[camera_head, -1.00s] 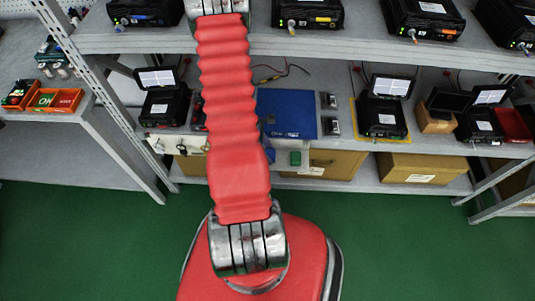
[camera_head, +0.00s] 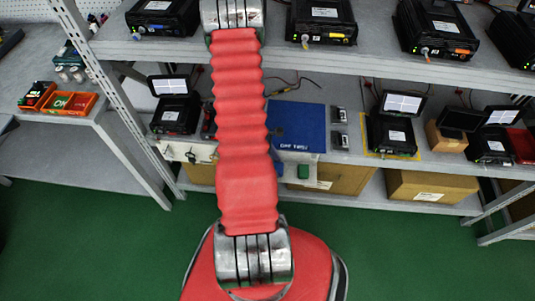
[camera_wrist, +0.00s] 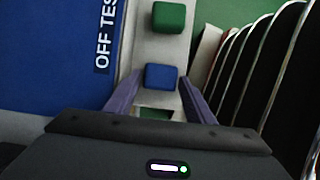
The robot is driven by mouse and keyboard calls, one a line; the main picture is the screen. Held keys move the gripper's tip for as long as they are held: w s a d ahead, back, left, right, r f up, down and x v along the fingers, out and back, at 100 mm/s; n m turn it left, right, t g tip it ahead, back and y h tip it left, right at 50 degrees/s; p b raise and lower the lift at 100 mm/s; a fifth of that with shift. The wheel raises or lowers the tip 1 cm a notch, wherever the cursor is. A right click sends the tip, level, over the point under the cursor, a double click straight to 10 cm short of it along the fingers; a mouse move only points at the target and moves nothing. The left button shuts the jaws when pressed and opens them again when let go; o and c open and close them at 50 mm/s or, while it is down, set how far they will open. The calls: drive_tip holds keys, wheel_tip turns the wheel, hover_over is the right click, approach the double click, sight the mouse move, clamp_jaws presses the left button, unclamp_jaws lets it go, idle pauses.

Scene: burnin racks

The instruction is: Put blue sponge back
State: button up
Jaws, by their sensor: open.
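The blue sponge (camera_wrist: 161,77) is a small rounded block on a pale narrow surface (camera_wrist: 156,48) in the wrist view. My gripper (camera_wrist: 160,84) is open, with one purple finger on each side of the sponge. Small gaps seem to show beside it, and I cannot tell whether a finger touches it. A green block (camera_wrist: 169,17) lies just beyond it; it also shows in the head view (camera_head: 303,171). In the head view my red arm hides the gripper and the sponge.
A blue mat (camera_head: 298,126) lettered "OFF TEST" lies left of the sponge in the wrist view (camera_wrist: 55,60). Black devices (camera_head: 391,135) line the shelves, and a cardboard box (camera_head: 430,186) sits below.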

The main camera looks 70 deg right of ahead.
drive_tip(key=d+v, duration=0.1)
drive_tip(key=v, duration=1)
drive_tip(key=shift+a, duration=0.5)
drive_tip(key=shift+w, duration=0.1)
drive_tip(key=w+a+r+m+t+h, duration=0.1)
drive_tip(key=w+a+r+t, duration=0.1)
drive_tip(key=w+a+r, duration=0.65)
drive_tip(key=w+a+r+m+t+h, duration=0.15)
drive_tip(key=w+a+r, duration=0.35)
drive_tip(key=w+r, duration=0.6)
drive_tip(key=s+a+r+t+y, duration=0.1)
drive_tip(key=s+a+r+t, duration=0.1)
drive_tip(key=a+r, duration=0.6)
drive_tip(key=s+a+r+t+y, duration=0.2)
drive_tip(key=a+r, duration=0.6)
drive_tip(key=a, duration=0.9)
drive_tip(key=shift+a+t, duration=0.35)
drive_tip(key=shift+t, duration=0.8)
drive_tip(key=shift+r+y, duration=0.15)
drive_tip(key=shift+y, duration=0.1)
drive_tip(key=shift+c, duration=0.2)
